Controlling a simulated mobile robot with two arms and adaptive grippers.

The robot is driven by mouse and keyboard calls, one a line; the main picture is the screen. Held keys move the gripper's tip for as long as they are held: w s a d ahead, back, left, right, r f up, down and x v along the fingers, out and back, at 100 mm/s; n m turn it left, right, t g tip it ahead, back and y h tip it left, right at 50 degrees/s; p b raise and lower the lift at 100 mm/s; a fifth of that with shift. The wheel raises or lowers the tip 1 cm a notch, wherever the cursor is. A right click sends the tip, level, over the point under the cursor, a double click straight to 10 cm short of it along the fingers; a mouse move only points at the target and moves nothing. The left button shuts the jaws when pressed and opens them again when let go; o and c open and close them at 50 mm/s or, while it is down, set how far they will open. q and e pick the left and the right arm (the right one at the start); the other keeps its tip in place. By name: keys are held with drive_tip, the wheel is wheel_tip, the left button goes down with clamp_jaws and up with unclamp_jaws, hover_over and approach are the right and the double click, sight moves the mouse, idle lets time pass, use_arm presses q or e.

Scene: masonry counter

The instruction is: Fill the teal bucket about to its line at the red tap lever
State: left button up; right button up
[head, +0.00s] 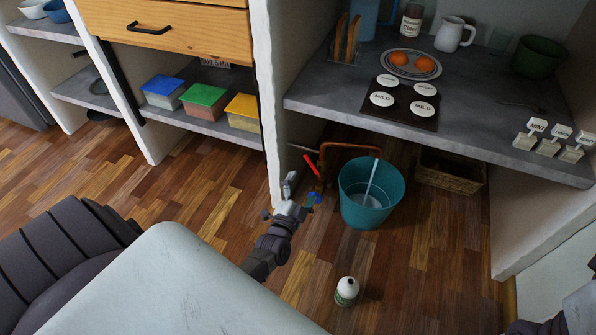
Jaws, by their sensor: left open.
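The teal bucket (353,208) stands upright on the wood floor under the counter. A brown curved spout (345,147) arches over it, and a pale thin streak, looking like running water, drops from the spout's end into the bucket. The water level and the line cannot be made out. The red tap lever (311,165) is tilted, left of the spout. A small blue piece, possibly a second lever (314,198), is below it. My left gripper (300,193) is open beside the blue piece, just below the red lever; contact cannot be told. My right gripper is not visible.
A white wall (273,100) rises behind my left gripper. Floor is open at left.

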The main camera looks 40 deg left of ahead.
use_arm(q)
drive_tip(key=v, duration=0.3)
drive_tip(key=shift+s, duration=0.4)
idle(5.7)
